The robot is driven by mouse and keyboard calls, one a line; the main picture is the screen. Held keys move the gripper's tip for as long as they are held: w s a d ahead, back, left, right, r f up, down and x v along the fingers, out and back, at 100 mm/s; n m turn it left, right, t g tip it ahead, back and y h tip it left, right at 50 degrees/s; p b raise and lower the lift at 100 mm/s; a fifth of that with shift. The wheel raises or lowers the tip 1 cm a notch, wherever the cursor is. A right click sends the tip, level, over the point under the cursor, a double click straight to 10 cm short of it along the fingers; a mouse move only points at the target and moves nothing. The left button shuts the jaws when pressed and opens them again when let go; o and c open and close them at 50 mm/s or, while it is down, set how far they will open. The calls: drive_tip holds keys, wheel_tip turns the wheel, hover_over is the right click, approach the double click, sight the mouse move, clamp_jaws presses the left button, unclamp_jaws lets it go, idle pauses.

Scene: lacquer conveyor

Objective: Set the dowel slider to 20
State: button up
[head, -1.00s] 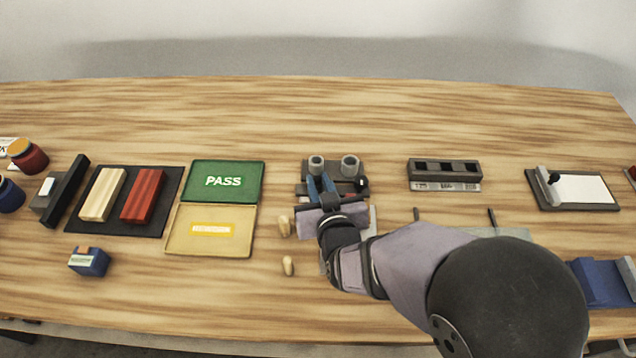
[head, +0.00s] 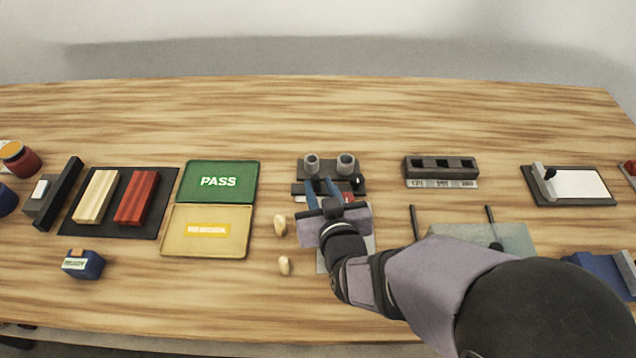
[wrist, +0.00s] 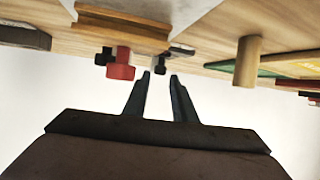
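A dark fixture with two grey cups (head: 330,164) stands near the middle of the table in the head view. I cannot tell for sure which part is the dowel slider, and no scale reading is legible. My gripper (head: 322,183) is over the fixture's front part and hides some of it. In the wrist view its fingers (wrist: 160,76) are apart with nothing between them, close to the red knob.
A slotted dark block (head: 441,168) with a number strip is at the right. The table behind the fixture is clear.

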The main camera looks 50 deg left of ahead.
drive_tip(key=shift+v, duration=2.4)
drive_tip(key=shift+r, duration=0.1)
